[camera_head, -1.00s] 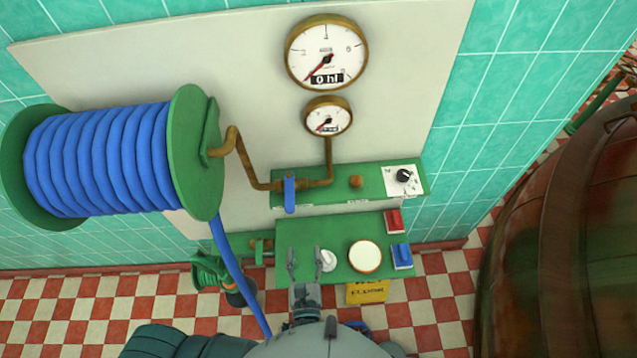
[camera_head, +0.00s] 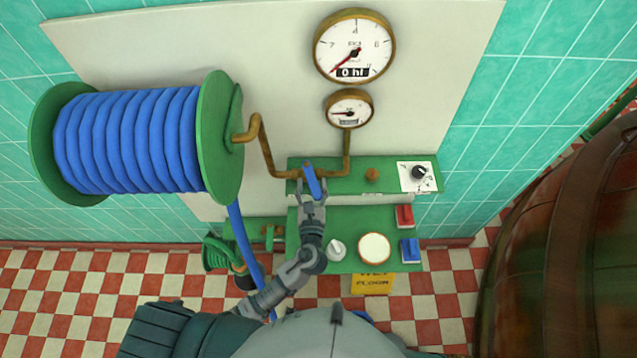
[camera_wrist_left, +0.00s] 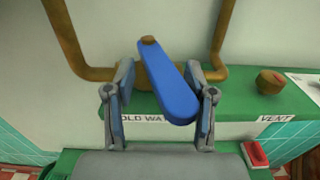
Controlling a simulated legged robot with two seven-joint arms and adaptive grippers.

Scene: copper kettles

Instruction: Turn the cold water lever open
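The cold water lever (camera_head: 313,181) is a blue handle on a brass pipe above the green shelf. It hangs down and is slightly tilted, its lower end to the right. In the left wrist view the lever (camera_wrist_left: 171,83) lies between the two fingers of my left gripper (camera_wrist_left: 160,105), with a gap on the left and its lower end close to the right finger. My left gripper (camera_head: 312,190) is open around the lever's lower part. Part of a "COLD WATER" label (camera_wrist_left: 143,118) shows below it. My right gripper is not in view.
A brass knob (camera_head: 372,174) above the VENT label and a black dial (camera_head: 419,172) are to the right on the shelf. The lower green panel (camera_head: 349,222) carries a white knob, a round white disc and red and blue switches. A blue hose reel (camera_head: 130,140) stands left.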

